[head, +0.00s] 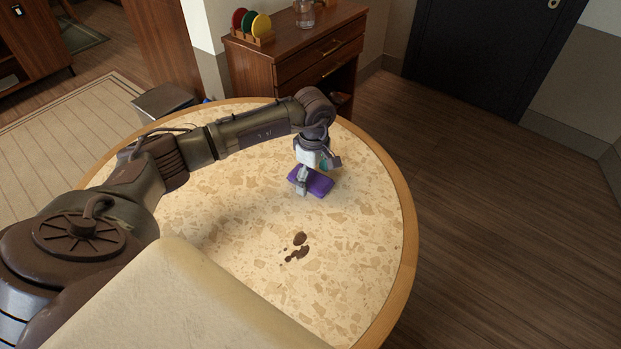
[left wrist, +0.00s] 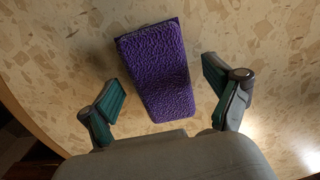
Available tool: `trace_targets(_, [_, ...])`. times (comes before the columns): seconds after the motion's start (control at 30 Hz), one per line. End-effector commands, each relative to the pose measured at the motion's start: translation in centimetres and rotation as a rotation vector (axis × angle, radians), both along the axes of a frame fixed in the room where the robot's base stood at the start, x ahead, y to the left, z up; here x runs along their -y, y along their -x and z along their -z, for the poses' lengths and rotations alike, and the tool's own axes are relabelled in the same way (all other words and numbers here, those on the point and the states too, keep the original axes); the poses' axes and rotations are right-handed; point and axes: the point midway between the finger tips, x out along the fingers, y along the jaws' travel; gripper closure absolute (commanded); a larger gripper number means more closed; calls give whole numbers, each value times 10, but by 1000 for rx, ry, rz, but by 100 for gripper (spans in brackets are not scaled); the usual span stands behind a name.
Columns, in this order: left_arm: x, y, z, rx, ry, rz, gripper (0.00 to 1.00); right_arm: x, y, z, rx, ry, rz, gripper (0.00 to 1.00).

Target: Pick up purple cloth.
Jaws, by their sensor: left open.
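The purple cloth (head: 319,184) lies folded on the round speckled table (head: 372,239), towards its far side. In the left wrist view the purple cloth (left wrist: 158,72) is a textured, roughly rectangular pad between and beyond the two fingertips. My left gripper (head: 318,178) is above the cloth and hides part of it in the head view. In the left wrist view my left gripper (left wrist: 165,92) is open, with one green-padded finger on each side of the cloth and a gap on both sides. My right gripper is not in view.
Brown spots (head: 297,247) mark the tabletop nearer to me. A wooden drawer cabinet (head: 291,68) behind the table holds a rack of coloured discs (head: 252,25) and a glass jar (head: 304,13). A grey bin (head: 163,99) stands beyond the table's left edge. The tabletop around the cloth is clear.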

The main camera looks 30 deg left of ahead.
Motion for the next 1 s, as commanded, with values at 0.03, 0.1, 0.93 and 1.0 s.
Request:
trace_targets(0.03, [0, 0, 1, 1, 0, 0, 10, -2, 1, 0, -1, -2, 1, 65])
trace_targets(0.1, [0, 0, 1, 1, 0, 0, 10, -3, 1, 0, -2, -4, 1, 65])
trace_targets(0.93, [-1, -1, -5, 3, 0, -1, 75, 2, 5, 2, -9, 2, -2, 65])
trace_targets(1.0, [-1, -1, -11, 4, -1, -1, 75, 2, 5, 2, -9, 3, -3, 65])
